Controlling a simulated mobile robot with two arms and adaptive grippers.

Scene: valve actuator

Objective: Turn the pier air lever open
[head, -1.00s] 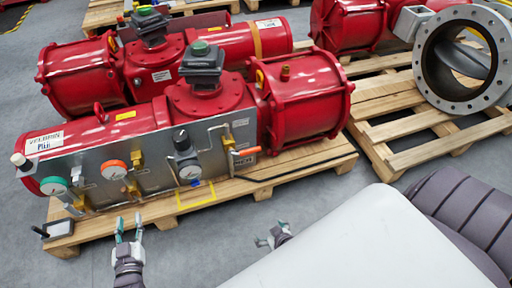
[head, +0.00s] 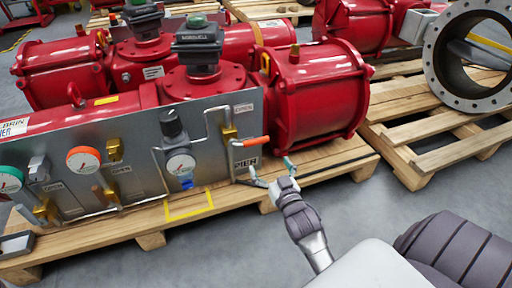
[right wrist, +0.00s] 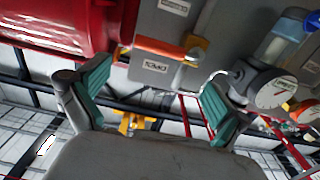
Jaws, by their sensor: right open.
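The pier air lever (head: 250,141) has an orange handle on a brass valve (head: 229,134) at the right end of the grey panel (head: 140,160). Its handle lies nearly horizontal, pointing right, above the PIER label (head: 246,162). My right gripper (head: 271,170) is open and empty, below and a little right of the lever, apart from it. In the right wrist view, the orange handle (right wrist: 168,48) lies crosswise beyond the gap between the open green-padded fingers (right wrist: 158,88). My left gripper is not in view.
The panel carries gauges (head: 181,164) and other brass valves (head: 114,150). A red actuator cylinder (head: 318,95) stands behind the lever. The wooden pallet (head: 335,157) juts out under the panel. Grey floor (head: 385,207) is clear at the lower right.

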